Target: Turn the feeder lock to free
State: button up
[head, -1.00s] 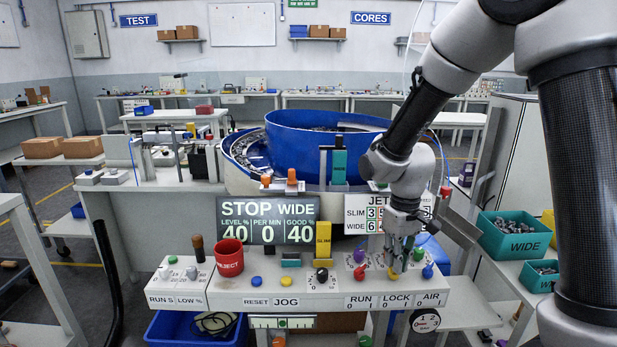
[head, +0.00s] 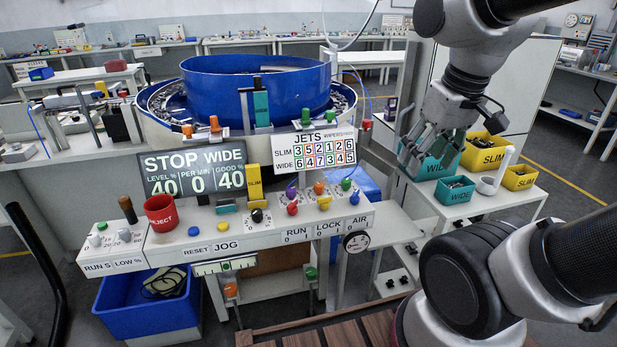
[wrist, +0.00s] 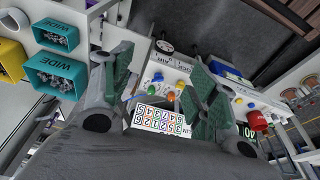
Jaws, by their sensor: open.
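The feeder lock is the yellow knob (head: 323,203) above the LOCK label (head: 326,226) at the right end of the control panel. Its marked position is too small to read. My gripper (head: 414,158) is open and empty, right of the panel and in front of the teal WIDE bin in the head view. In the wrist view, my two spread fingers (wrist: 160,78) frame the panel's right end, and the yellow knob (wrist: 180,85) shows small between them, well apart from them.
The red RUN knob (head: 292,208) sits just left of the lock, with the orange button (head: 319,188) behind it. A blue button (head: 346,184) is to the right. The jets board (head: 315,150) stands behind. Teal bins (head: 455,190) and yellow bins (head: 485,152) stand on the right table.

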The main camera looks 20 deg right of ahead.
jog(key=w+a+f+n+g, duration=0.1)
jog(key=w+a+f+g, duration=0.3)
jog(key=w+a+f, duration=0.9)
notch_tip(320, 180, up, 2)
jog(key=m+t, duration=0.1)
send_over(325, 197)
jog(key=shift+w+r, duration=0.1)
jog(key=shift+f, duration=0.25)
notch_tip(325, 197, down, 7)
jog(key=shift+f, duration=0.1)
grip_shut()
